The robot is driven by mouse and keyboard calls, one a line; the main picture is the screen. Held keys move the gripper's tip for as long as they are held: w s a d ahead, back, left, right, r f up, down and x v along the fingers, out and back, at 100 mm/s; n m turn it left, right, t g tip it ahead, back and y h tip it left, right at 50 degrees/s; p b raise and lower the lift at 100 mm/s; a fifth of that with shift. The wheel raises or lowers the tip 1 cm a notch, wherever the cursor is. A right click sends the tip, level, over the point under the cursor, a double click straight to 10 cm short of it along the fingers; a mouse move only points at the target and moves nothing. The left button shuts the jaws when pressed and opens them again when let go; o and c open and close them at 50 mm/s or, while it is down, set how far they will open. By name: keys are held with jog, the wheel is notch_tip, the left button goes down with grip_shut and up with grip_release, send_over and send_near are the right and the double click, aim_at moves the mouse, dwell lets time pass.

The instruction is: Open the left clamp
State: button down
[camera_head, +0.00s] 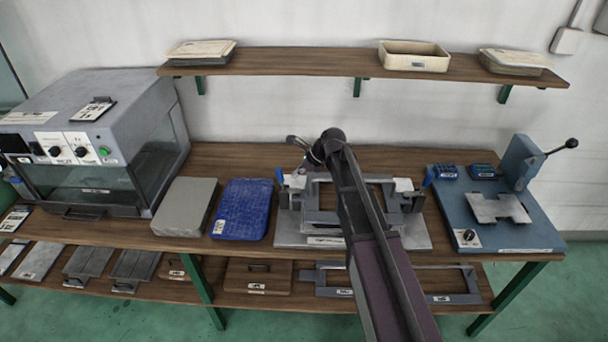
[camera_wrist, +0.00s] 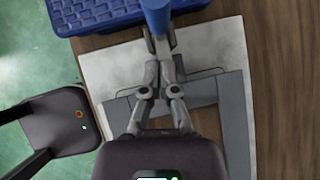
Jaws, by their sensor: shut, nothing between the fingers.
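The left clamp has an upright blue handle (camera_head: 279,176) and stands at the left side of the grey frame fixture (camera_head: 284,236) on the bench. In the wrist view the blue handle (camera_wrist: 158,16) shows at the top centre, beyond the fingers. My gripper (camera_head: 294,141) is above the left clamp, at the end of the arm that crosses the fixture. In the wrist view my gripper (camera_wrist: 161,62) is shut and empty, with its fingertips pointing toward the handle. Whether they touch the clamp I cannot tell. The right clamp's blue handle (camera_head: 428,176) shows at the fixture's right side.
A blue textured block (camera_head: 241,209) lies just left of the fixture, close to the clamp. A grey slab (camera_head: 185,207) and a machine with a glass front (camera_head: 92,140) are farther left. A blue press (camera_head: 520,170) stands right. A wooden shelf (camera_head: 300,62) runs above.

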jog(key=shift+w+a+f, duration=0.1)
jog(key=shift+w+a, duration=0.05)
jog(key=shift+a, duration=0.55)
jog(key=shift+w+a+f, duration=0.1)
jog(key=shift+w+a, duration=0.05)
jog(key=shift+a, duration=0.55)
jog(key=shift+w+d+r, duration=0.1)
jog(key=shift+d, duration=0.05)
